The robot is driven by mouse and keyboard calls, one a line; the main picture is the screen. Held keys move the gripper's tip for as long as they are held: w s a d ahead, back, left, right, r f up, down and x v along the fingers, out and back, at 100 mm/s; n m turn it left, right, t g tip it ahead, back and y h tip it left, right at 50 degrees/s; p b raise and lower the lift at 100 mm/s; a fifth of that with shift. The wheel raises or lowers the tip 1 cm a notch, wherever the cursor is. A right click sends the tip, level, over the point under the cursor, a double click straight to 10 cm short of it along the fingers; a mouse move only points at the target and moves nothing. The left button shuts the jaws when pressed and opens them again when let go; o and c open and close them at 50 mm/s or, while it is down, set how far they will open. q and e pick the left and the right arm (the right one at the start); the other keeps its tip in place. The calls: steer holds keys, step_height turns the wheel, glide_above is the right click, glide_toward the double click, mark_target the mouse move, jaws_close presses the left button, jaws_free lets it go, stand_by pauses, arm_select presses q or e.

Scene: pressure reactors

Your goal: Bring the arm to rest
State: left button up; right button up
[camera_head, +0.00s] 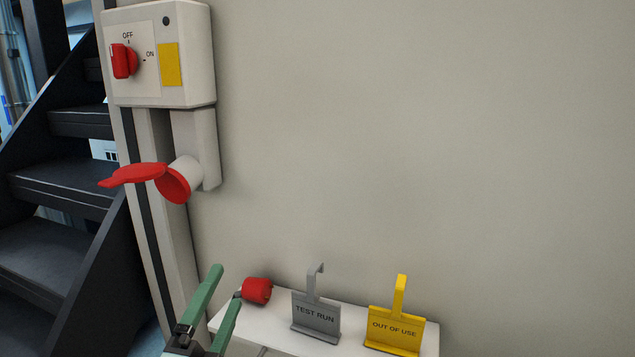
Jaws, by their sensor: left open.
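My left gripper (226,287) has green fingers and reaches up from the bottom, left of centre. Its fingers are apart with nothing held between them. The right fingertip shows close to a red plug (257,291) with a grey end, which lies on a white shelf (262,337). I cannot tell whether the fingertip touches the plug. My right gripper is not in view.
A grey "TEST RUN" sign (315,316) and a yellow "OUT OF USE" sign (393,325) stand on the shelf. A switch box (200,60) with a red knob (122,61) is above a socket with a red lid (133,174). Dark stairs (60,180) are left.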

arm_select(q)
steer(key=s+a+f+n+g+y, duration=0.2)
steer(key=a+f+n+g, duration=0.15)
steer(key=f, duration=0.25)
steer(key=s+a+f+n+g+y, duration=0.1)
steer(key=a+f+n+g+y, duration=0.1)
steer(key=f+n, duration=0.35)
steer(key=s+a+f+n+g, duration=0.2)
steer(key=s+f+n+g, duration=0.8)
steer(key=s+f, duration=1.05)
steer(key=w+d+f+m+t+h, duration=0.2)
steer(key=w+d+f+t, duration=0.1)
steer(key=f, duration=0.6)
steer(key=shift+w+d+f+t, duration=0.2)
steer(key=shift+d+t, duration=0.25)
steer(key=shift+d, duration=0.4)
steer(key=shift+c, duration=0.4)
